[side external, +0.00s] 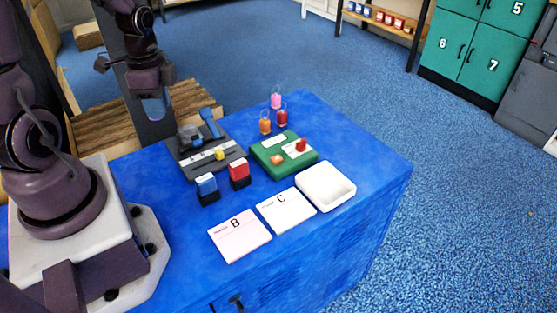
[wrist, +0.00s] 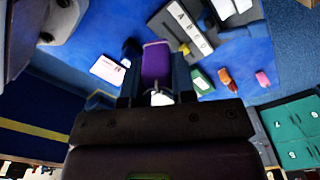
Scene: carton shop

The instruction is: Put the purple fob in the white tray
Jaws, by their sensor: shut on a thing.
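The purple fob (wrist: 156,62) is upright between the two dark blue fingers of my gripper (wrist: 156,72) in the wrist view, and the gripper is shut on it. In the side view my gripper (side external: 153,112) hangs above the back left of the blue table, left of the grey rack; the fob cannot be made out there. The white tray (side external: 326,185) lies at the table's right side, shallow with rounded corners, and looks empty. My gripper is well to its left and higher. I cannot pick out the tray in the wrist view.
A grey rack (side external: 212,168) with blue and yellow items stands near the gripper. Blue (side external: 206,188) and red (side external: 239,174) stamps stand before it. A green pad (side external: 270,155) with red and orange pieces, several coloured fobs behind, and cards B (side external: 240,236) and C (side external: 286,211) lie around the tray.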

